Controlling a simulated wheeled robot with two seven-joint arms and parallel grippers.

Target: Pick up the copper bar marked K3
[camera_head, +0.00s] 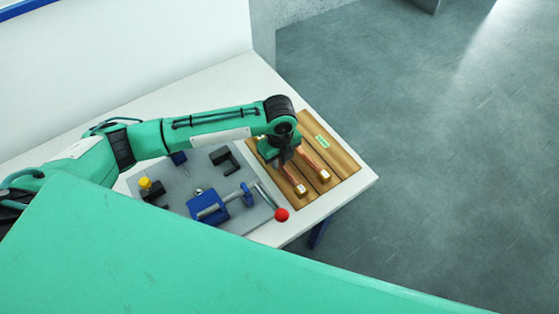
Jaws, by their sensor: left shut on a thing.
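Two copper bars with pale square ends lie side by side over the wooden board (345,165) at the right of the table. The left bar (293,178) runs up to my left gripper (281,161). The right bar (314,165) lies just beside it. My left gripper points down and is shut on a copper bar, which appears to be the left one. The far ends of the bars are hidden by the gripper and wrist. The marks on the ends are too small to read, so I cannot tell which is K3. My right gripper is out of view.
A grey plate (178,189) left of the board carries a blue vise-like fixture (210,209), black brackets (224,158) and a yellow knob (145,183). A red ball (281,215) is near the table's (353,190) front edge. Open floor lies right.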

